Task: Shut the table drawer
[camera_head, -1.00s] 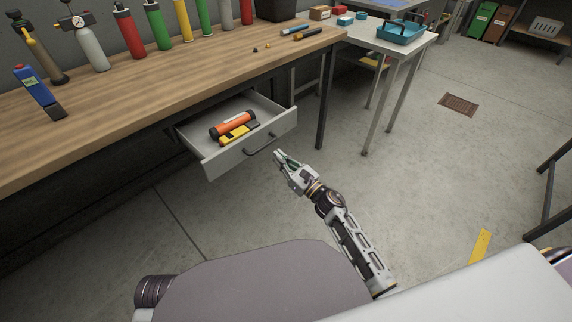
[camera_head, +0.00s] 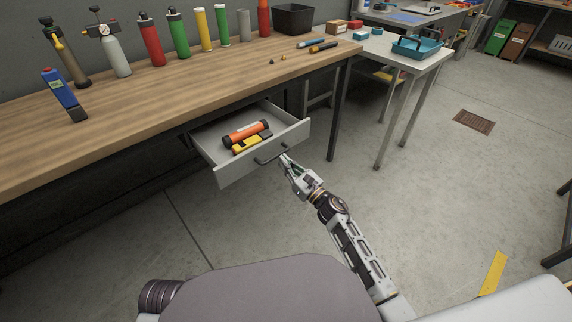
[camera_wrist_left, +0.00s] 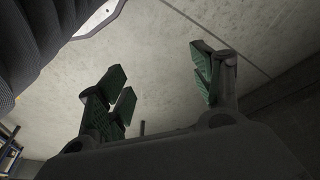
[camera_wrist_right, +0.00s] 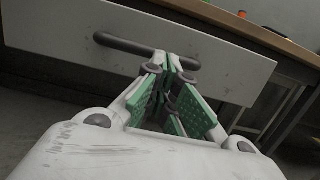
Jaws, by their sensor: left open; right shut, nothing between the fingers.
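The table drawer (camera_head: 232,175) is grey and stands pulled out from under the wooden workbench. It holds an orange cylinder (camera_head: 246,133) and a yellow and black tool (camera_head: 251,143). Its dark bar handle (camera_head: 270,155) is on the front panel. My right gripper (camera_head: 285,160) is shut and empty at the right end of the handle. In the right wrist view, the gripper (camera_wrist_right: 172,72) has its tips close to the drawer front (camera_wrist_right: 75,30) beside the handle (camera_wrist_right: 125,44); I cannot tell whether they touch. My left gripper (camera_wrist_left: 160,85) is open and empty above the floor, seen only in the left wrist view.
The workbench (camera_head: 180,90) carries several coloured cylinders, a blue tool (camera_head: 62,95) and a black bin (camera_head: 294,18) along its top. A dark table leg (camera_head: 338,115) stands right of the drawer. A smaller table (camera_head: 375,47) stands further right. The floor before the drawer is clear.

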